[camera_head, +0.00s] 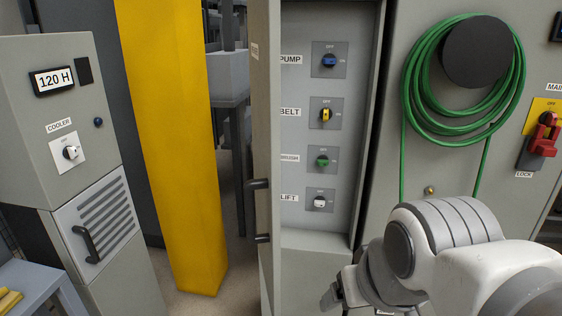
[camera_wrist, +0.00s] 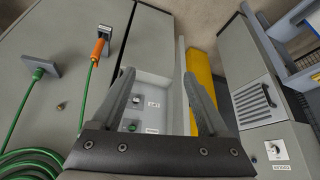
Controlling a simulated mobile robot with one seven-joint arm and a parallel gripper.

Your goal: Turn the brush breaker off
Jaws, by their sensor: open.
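The brush breaker is a green rotary knob (camera_head: 322,161) on a grey plate marked OFF at the top and ON at the right. It is third down in the open breaker panel, beside the BRUSH label (camera_head: 290,159). Its handle looks roughly sideways, but is too small to tell surely. In the wrist view, turned upside down, the green knob (camera_wrist: 132,127) shows between my fingers' bases. My gripper (camera_head: 332,297) is low in front of the cabinet, below the panel, apart from the knob. In the wrist view its fingers (camera_wrist: 159,74) are spread and empty.
The blue PUMP knob (camera_head: 330,61), yellow BELT knob (camera_head: 326,114) and white LIFT knob (camera_head: 320,202) share the column. The open cabinet door (camera_head: 266,130) stands on the left. A green hose coil (camera_head: 412,100) and red main switch (camera_head: 543,136) are right. A yellow post (camera_head: 175,150) stands left.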

